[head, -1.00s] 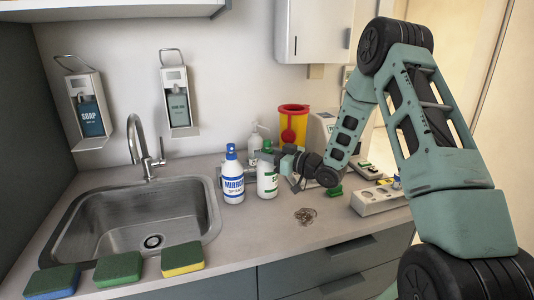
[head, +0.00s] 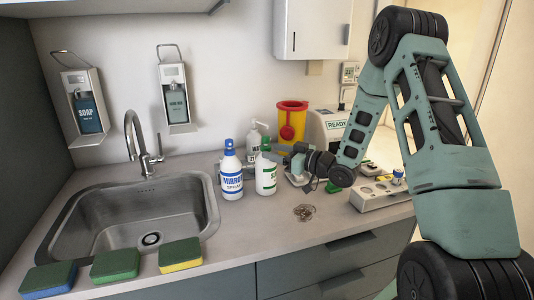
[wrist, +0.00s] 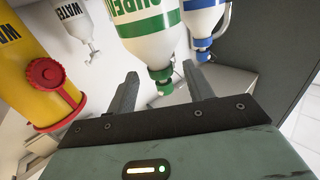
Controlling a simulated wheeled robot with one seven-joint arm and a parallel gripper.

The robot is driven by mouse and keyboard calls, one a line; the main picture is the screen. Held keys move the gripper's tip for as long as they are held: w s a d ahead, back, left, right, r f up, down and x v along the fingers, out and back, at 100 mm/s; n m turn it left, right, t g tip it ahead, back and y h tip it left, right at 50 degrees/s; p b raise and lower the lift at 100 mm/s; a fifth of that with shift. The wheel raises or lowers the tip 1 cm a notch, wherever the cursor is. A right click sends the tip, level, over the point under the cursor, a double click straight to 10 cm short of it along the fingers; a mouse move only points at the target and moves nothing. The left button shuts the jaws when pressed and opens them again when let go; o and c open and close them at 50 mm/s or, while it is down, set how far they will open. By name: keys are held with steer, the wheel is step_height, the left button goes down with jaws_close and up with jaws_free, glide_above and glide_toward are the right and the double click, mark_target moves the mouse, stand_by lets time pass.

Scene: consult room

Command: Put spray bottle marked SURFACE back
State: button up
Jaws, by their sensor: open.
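The white spray bottle with green lettering and a green nozzle (head: 266,178) stands upright on the counter, right of the sink. Its lettering is only partly readable. It also shows, upside down, in the wrist view (wrist: 150,40), with its green nozzle near the gap between my fingers. My gripper (head: 279,157) is open, just to the right of this bottle in the head view. In the wrist view the two fingers (wrist: 160,88) are spread apart with nothing held between them. I cannot tell whether a finger touches the bottle.
A blue-labelled MIRROR spray bottle (head: 230,178) stands close on the left. A pump bottle (head: 254,138) and a yellow container with a red lid (head: 291,122) stand behind. A grey holder block (head: 380,195), a small coil (head: 304,212), the sink (head: 130,215) and several sponges (head: 115,264) are around.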

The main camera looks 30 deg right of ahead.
steer(key=b+v, duration=0.1)
steer(key=v, duration=0.7)
steer(key=shift+b, duration=0.35)
steer(key=w+a+g+h, duration=0.1)
steer(key=a+f+g+h, duration=0.1)
steer(key=h, duration=0.1)
steer(key=w+a+f+m+g+h, duration=0.1)
steer(key=shift+w+h, duration=0.3)
steer(key=shift+h, duration=0.1)
steer(key=s+a+n+g+h, duration=0.2)
steer(key=s+a+g, duration=1.1)
steer(key=s+a, duration=1.7)
steer(key=shift+s+a+r+n, duration=0.2)
steer(key=shift+s+a+n, duration=0.15)
steer(key=shift+s+n, duration=0.35)
